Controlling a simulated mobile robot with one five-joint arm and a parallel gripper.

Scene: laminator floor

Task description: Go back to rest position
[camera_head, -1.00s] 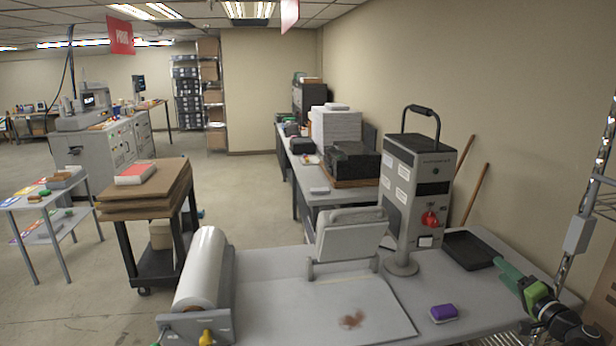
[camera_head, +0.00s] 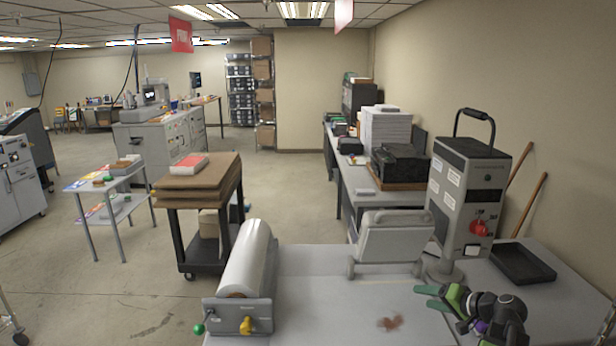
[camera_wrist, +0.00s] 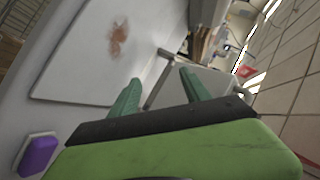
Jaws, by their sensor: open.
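My gripper (camera_head: 428,297) has green fingers and is at the lower right of the head view, over the right part of the grey table (camera_head: 310,262). The fingers point left and stand apart with nothing between them. In the wrist view my gripper (camera_wrist: 160,80) also shows two separate green fingertips and empty space between them. The pale board (camera_wrist: 75,60) with a brown stain (camera_wrist: 119,38) lies beyond the fingers. A purple block with a white base (camera_wrist: 38,155) is at the lower left of the wrist view. In the head view my arm mostly hides it.
A film roll (camera_head: 246,262) stands at the table's left. A grey tilted panel (camera_head: 395,238), a tall grey machine (camera_head: 465,190) and a black tray (camera_head: 522,264) are at the back and right. A cart (camera_head: 190,225) stands left of the table. Open floor lies farther left.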

